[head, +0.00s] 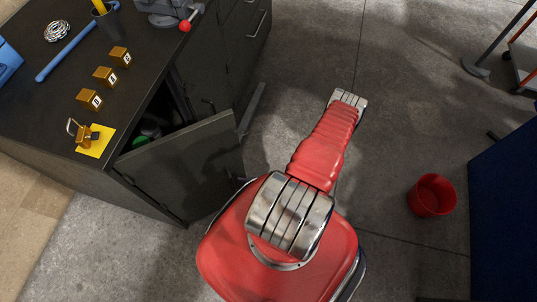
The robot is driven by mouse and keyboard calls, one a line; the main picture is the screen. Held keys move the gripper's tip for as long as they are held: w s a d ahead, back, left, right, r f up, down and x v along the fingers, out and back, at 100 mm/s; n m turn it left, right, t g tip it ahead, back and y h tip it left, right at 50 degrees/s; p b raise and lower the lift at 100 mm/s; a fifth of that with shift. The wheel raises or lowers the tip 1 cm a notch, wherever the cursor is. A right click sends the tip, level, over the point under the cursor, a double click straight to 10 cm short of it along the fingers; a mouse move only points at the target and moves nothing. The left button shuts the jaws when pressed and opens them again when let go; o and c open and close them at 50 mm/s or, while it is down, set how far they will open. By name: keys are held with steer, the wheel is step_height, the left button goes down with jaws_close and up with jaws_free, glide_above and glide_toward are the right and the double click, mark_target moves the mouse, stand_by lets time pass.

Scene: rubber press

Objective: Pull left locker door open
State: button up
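The left locker door (185,165) is a dark grey panel under the black workbench. It stands open, swung out from the bench front at a wide angle, with its free edge toward my arm. The dark locker interior shows behind it, with a green item (141,141) partly visible inside. My red arm reaches over the floor to the right of the door. My gripper cannot be made out; the arm may hide it. A small dark piece shows between the door's free edge and my arm; I cannot tell whether it is part of my gripper.
The bench top (30,110) carries several lettered wooden blocks, a padlock (84,137) on a yellow square, a blue bar (66,53) and a press base (165,10). A red bucket (432,195) stands on the right floor beside a dark blue block (505,220). Floor between is clear.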

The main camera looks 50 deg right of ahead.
steer(key=v, duration=0.9)
steer(key=shift+s+d, duration=0.15)
steer(key=shift+c, duration=0.5)
